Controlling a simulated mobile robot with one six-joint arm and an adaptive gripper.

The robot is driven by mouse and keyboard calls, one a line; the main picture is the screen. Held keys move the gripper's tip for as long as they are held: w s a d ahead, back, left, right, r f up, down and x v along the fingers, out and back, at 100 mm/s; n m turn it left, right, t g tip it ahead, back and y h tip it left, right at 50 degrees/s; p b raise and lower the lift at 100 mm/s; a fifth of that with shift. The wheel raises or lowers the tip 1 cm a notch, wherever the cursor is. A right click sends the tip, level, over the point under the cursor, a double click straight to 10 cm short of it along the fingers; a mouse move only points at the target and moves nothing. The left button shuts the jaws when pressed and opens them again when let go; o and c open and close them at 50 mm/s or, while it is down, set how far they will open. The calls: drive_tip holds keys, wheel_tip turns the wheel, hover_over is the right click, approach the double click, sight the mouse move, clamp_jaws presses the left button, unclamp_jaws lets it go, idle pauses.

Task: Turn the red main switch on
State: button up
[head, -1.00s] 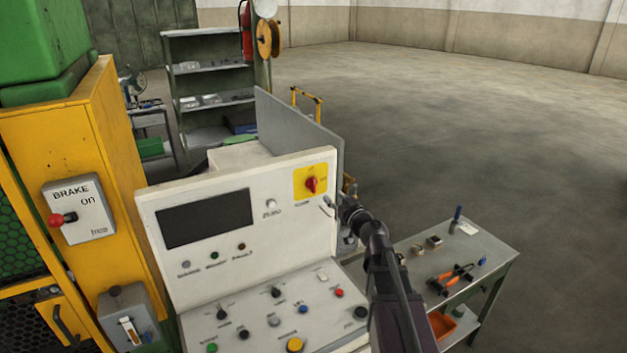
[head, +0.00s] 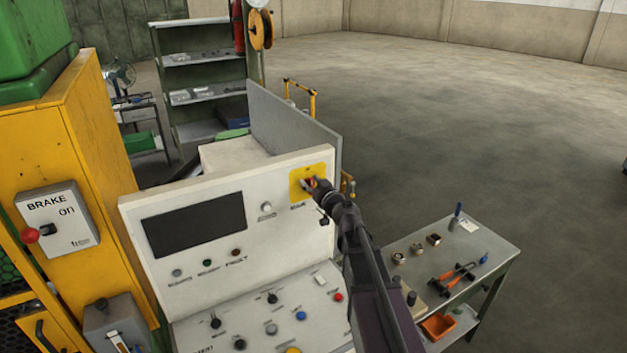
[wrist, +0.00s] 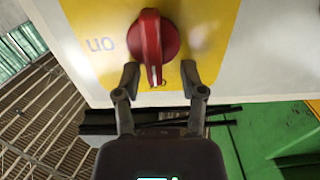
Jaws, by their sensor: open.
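The red main switch (wrist: 151,40) is a round knob with a ridge handle on a yellow plate (wrist: 207,28). In the wrist view its handle points down, and the word "on" shows upside down to its left. My gripper (wrist: 160,78) is open, with one finger on each side of the handle's lower end. Gaps show between handle and fingers; I cannot tell whether the tips touch the plate. In the head view my gripper (head: 311,186) is at the yellow plate (head: 318,169) on the console's upper right and hides most of the switch.
The white console (head: 180,257) carries a dark screen (head: 193,223), lamps and several knobs and buttons. A yellow cabinet with a brake box (head: 57,222) stands at left. A grey table (head: 415,243) with small tools stands at right. The floor behind is open.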

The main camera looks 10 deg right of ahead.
drive_tip(key=shift+d, duration=0.1)
drive_tip(key=shift+w+d, duration=0.1)
clamp_jaws()
drive_tip(key=shift+m, duration=0.4)
drive_tip(key=m, duration=0.5)
drive_tip(key=d+f+m+b, duration=0.1)
drive_tip(key=m, duration=0.5)
drive_tip(key=d+f+m+b, duration=0.1)
drive_tip(key=m, duration=0.5)
drive_tip(key=shift+w+f, duration=0.15)
drive_tip(key=shift+w, duration=0.1)
idle(0.5)
